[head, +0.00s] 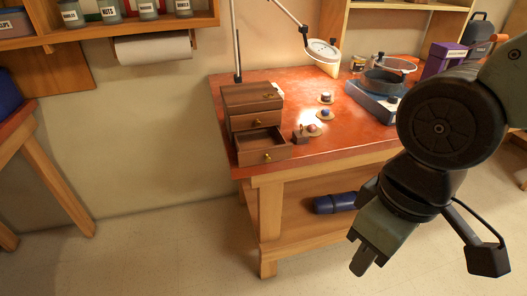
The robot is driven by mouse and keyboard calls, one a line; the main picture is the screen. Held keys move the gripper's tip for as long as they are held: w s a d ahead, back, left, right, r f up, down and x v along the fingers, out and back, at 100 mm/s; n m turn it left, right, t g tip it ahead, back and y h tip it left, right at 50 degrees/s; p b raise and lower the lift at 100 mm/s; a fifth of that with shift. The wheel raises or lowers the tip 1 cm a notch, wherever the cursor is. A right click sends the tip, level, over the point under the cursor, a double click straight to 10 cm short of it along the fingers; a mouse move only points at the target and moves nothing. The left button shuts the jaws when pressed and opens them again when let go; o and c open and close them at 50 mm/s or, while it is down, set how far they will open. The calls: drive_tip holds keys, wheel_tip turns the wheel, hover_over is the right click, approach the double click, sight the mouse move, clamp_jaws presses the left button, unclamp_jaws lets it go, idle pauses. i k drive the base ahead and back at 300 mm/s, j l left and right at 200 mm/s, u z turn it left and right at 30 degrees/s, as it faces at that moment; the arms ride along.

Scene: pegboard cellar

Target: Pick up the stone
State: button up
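No thing shows clearly as the stone. Small items on round tan pads stand on the red-topped workbench (350,135): a dark one (326,96) at the back, a bluish one (325,112) in the middle and a reddish one (314,128) nearest. They are too small to tell which, if any, is the stone. My gripper (362,262) hangs in front of the bench, low and right of centre, well away from these items. Its fingers are seen from the side, so its opening is hidden.
A small wooden drawer chest (250,96) stands at the bench's left end, its lower drawer (262,147) pulled out. A small brown block (299,137) sits beside it. A blue device (374,103) and a lamp (322,50) stand behind. A blue cylinder (335,203) lies on the lower shelf.

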sight(312, 127)
drive_tip(key=i+j+z, duration=0.1)
drive_tip(key=z, duration=0.35)
drive_tip(key=j+z, duration=0.2)
drive_tip(key=z, duration=0.25)
drive_tip(key=j+z, duration=0.15)
drive_tip(key=z, duration=0.3)
drive_tip(key=j+z, duration=0.2)
drive_tip(key=z, duration=0.2)
drive_tip(key=j+z, duration=0.1)
drive_tip(key=j, duration=0.3)
drive_tip(key=k+j+z, duration=0.15)
drive_tip(key=j, duration=0.3)
drive_tip(key=j+z, duration=0.1)
drive_tip(key=j, duration=0.3)
drive_tip(key=k+j+z, duration=0.1)
drive_tip(key=j, duration=0.3)
drive_tip(key=k+j+z, duration=0.1)
drive_tip(key=j, duration=0.3)
drive_tip(key=k, duration=0.05)
